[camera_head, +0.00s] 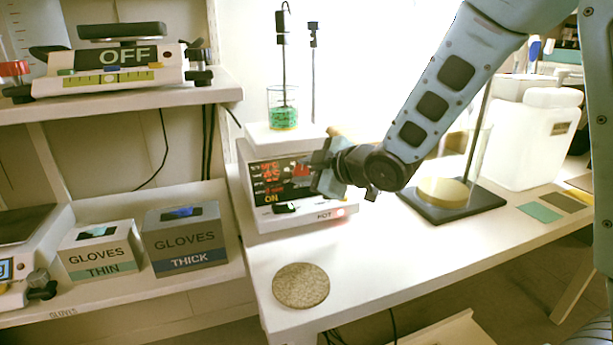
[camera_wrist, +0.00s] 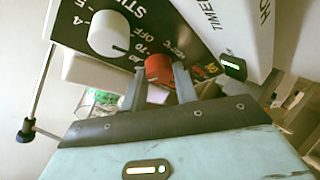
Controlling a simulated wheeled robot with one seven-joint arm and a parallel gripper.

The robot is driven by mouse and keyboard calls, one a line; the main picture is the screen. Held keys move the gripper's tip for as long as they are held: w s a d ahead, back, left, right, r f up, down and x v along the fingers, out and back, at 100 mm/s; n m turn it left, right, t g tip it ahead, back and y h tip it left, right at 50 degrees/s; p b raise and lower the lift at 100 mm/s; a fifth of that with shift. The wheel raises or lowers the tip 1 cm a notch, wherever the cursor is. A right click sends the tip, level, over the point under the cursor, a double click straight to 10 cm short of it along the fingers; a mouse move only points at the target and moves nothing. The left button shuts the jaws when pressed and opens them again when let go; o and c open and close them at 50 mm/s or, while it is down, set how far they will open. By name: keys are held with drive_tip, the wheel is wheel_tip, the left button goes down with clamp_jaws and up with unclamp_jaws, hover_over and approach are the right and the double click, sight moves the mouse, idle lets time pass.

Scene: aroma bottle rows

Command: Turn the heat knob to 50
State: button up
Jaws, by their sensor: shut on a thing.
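The hot plate (camera_head: 350,212) stands on the white bench, with a dark front panel of red digits too blurred to read and the word ON. The red heat knob (camera_wrist: 157,66) is in the wrist view, beside dial marks that include OFF, 70 and °C. Where its pointer stands is unclear. My gripper (camera_wrist: 160,84) is shut on the red heat knob, one finger on each side; in the head view it (camera_head: 312,172) is at the panel's right part and hides some of it. The white stir knob (camera_wrist: 108,36) is to the left of the red knob.
A beaker with green contents (camera_head: 283,117) stands on the hot plate, a probe hanging in it. A round cork mat (camera_head: 301,285) lies in front. A black-based stand (camera_head: 455,205) and white jug (camera_head: 535,140) are on the right. Glove boxes (camera_head: 186,245) sit on the left shelf.

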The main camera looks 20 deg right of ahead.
idle(0.4)
drive_tip(key=o, duration=1)
drive_tip(key=shift+c, duration=0.2)
drive_tip(key=shift+s+r, duration=0.1)
